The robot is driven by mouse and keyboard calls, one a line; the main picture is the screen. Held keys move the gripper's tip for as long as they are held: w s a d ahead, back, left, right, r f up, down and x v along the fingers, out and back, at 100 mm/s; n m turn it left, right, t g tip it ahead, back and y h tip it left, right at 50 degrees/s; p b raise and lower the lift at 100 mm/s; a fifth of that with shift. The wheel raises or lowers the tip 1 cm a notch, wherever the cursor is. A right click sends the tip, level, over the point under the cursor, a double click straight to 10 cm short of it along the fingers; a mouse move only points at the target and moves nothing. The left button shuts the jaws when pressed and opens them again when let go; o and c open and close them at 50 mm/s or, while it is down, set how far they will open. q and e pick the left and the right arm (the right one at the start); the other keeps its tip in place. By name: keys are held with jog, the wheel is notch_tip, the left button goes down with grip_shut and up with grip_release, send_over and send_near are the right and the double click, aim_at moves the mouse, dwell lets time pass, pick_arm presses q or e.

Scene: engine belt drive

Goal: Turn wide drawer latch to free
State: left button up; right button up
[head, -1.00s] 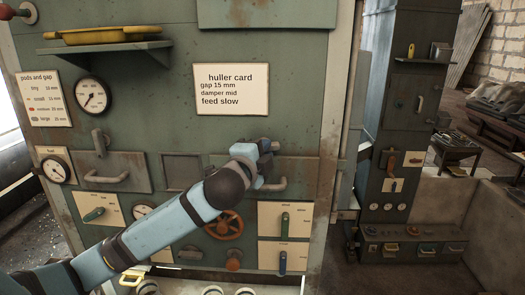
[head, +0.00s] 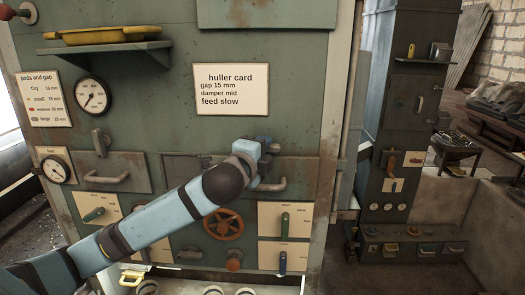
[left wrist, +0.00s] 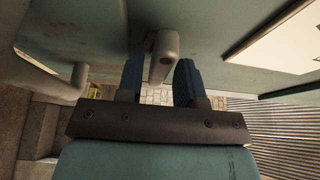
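The wide drawer (head: 308,170) is set in the green machine front, with a grey bar handle (head: 275,185) below my left gripper (head: 269,150). In the head view the gripper hides most of the latch above the drawer. In the left wrist view the grey latch (left wrist: 163,52) stands out from the panel. My left gripper's two blue fingers (left wrist: 160,82) are on either side of it, apart, with small gaps seen beside its outer end. Contact deeper in is hard to tell. The drawer handle also shows at the left there (left wrist: 76,82). My right gripper is not in view.
A smaller drawer (head: 130,160) with its own latch (head: 99,140) is at the left. The huller card (head: 232,90) hangs above. An orange wheel (head: 223,224) and a green lever (head: 285,222) are below. A yellow tray (head: 100,35) sits on the shelf.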

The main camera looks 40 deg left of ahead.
pick_arm(q)
jog(key=shift+o, duration=0.4)
jog(key=s+d+f+n+t+y+b, duration=0.1)
jog(key=s+d+f+n+y+b, duration=0.15)
jog(key=s+n, duration=0.4)
jog(key=s+d+f+n+t+y+b, duration=0.1)
jog(key=s+d+f+n+t+b, duration=0.15)
jog(key=s+n, duration=0.4)
jog(key=w+d+f+g+h+b, duration=0.2)
jog(key=d+f+g, duration=0.1)
jog(key=f, duration=0.8)
jog(key=w+d+f+g+h+b, duration=0.2)
jog(key=w+d+f+g+b, duration=0.1)
jog(key=f, duration=0.9)
jog(key=shift+w+d+g, duration=0.15)
jog(key=shift+d+g, duration=0.2)
jog(key=shift+d, duration=0.1)
jog(key=shift+f, duration=0.1)
